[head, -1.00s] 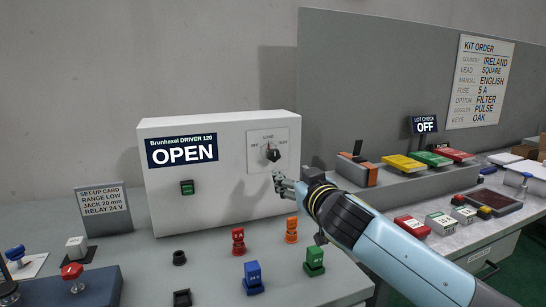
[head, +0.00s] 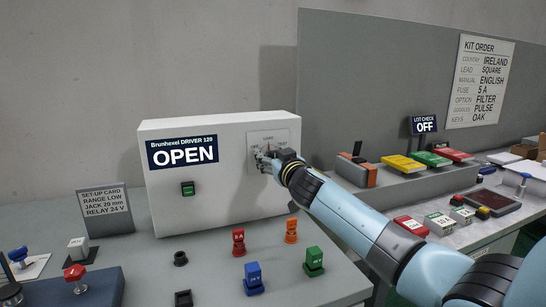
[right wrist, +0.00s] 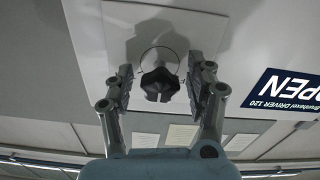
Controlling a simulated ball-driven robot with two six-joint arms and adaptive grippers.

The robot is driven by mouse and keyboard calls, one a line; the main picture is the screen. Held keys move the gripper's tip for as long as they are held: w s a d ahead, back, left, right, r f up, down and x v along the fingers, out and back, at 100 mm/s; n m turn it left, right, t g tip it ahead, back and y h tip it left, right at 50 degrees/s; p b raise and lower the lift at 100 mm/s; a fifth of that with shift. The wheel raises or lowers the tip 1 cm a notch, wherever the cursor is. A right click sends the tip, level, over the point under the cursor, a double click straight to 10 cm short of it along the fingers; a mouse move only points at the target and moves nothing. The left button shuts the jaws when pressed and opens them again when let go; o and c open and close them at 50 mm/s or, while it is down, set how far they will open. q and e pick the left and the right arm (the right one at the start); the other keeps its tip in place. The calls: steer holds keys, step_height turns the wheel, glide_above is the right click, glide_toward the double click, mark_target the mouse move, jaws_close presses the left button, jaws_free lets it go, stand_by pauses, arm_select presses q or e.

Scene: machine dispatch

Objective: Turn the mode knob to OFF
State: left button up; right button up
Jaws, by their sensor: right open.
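The mode knob (right wrist: 159,84) is a dark knob on a light plate on the front of the white Brunhexel driver box (head: 240,200). In the right wrist view it sits between the two fingers of my right gripper (right wrist: 160,90), which are open with a gap on each side. In the head view my right gripper (head: 262,160) is at the knob plate (head: 282,139) and hides the knob, so its pointer setting cannot be read there. The box's display (head: 182,152) reads OPEN. My left gripper is not in view.
A green switch (head: 188,188) is on the box front. Red, orange, blue and green parts stand on the table below, with the blue one (head: 253,278) near the front. A set-up card (head: 104,209) stands at left. A grey shelf (head: 400,184) with coloured items is at right.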

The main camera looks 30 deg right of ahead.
steer(key=c, duration=1.1)
jaws_close()
steer(key=shift+f, duration=0.1)
